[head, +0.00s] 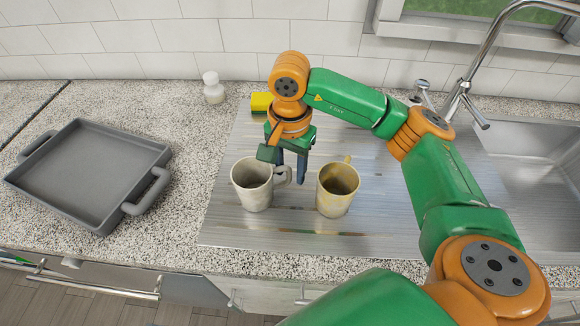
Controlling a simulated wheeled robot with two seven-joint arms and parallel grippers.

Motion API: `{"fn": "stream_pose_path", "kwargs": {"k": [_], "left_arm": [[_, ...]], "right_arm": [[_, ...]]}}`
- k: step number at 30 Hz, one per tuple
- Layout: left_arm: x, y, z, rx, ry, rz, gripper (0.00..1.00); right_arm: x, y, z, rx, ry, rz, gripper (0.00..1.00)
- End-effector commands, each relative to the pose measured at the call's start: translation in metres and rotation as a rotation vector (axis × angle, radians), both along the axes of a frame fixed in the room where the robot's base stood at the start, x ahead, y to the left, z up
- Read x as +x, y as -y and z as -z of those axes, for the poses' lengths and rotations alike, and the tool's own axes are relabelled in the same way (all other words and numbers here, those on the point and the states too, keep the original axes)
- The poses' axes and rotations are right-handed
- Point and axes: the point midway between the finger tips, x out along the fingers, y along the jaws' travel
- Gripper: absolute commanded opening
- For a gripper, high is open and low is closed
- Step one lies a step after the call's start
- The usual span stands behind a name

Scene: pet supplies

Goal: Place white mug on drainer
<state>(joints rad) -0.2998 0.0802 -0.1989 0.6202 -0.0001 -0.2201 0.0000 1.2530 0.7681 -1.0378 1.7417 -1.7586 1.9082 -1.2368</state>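The white mug (252,190) stands upright on the left part of the metal drainer (230,228), with its handle pointing right. My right gripper (291,172) is just right of the mug, pointing down at the handle. Its two dark fingers are apart, with the handle close to or between them; I cannot tell whether they touch it. A yellowish mug (338,192) stands upright on the drainer to the right of the gripper. My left gripper is not in view.
A grey tray (90,170) with two handles lies on the speckled counter at left. A white bottle (213,90) and a yellow sponge (261,102) are at the back. The sink (535,150) and faucet (460,92) are at right. The drainer's front strip is clear.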

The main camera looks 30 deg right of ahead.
Motion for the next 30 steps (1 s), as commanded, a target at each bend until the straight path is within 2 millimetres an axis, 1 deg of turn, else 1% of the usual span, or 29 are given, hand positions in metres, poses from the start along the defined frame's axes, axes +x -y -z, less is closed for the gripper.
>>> {"fn": "stream_pose_path", "kwargs": {"k": [5, 8, 9, 11, 12, 15, 18, 21, 25, 30], "left_arm": [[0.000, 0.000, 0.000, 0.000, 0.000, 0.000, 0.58], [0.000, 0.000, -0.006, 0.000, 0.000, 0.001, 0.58], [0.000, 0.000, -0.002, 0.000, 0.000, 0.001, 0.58], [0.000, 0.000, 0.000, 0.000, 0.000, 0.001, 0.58], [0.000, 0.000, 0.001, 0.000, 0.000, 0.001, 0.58], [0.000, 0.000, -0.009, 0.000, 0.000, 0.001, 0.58], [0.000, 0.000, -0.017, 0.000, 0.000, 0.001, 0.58], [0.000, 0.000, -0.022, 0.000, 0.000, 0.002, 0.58], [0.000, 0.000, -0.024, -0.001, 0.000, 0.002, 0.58], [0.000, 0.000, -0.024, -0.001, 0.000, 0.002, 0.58]], "right_arm": [[0.000, 0.000, 0.000, 0.000, 0.000, 0.000, 0.46], [0.000, 0.000, -0.007, 0.001, 0.001, 0.000, 0.46], [0.001, 0.000, -0.011, 0.000, 0.002, 0.001, 0.46], [0.001, 0.000, -0.022, 0.000, 0.004, 0.002, 0.46], [0.001, 0.000, -0.032, 0.001, 0.006, 0.001, 0.46], [0.001, 0.000, -0.064, -0.001, 0.008, 0.002, 0.46], [0.001, 0.000, -0.093, -0.001, 0.006, 0.001, 0.46], [0.001, 0.000, -0.112, -0.001, 0.004, 0.001, 0.46], [0.000, -0.001, -0.123, 0.000, 0.001, 0.000, 0.46], [0.000, -0.001, -0.124, 0.001, -0.001, 0.000, 0.46]]}}
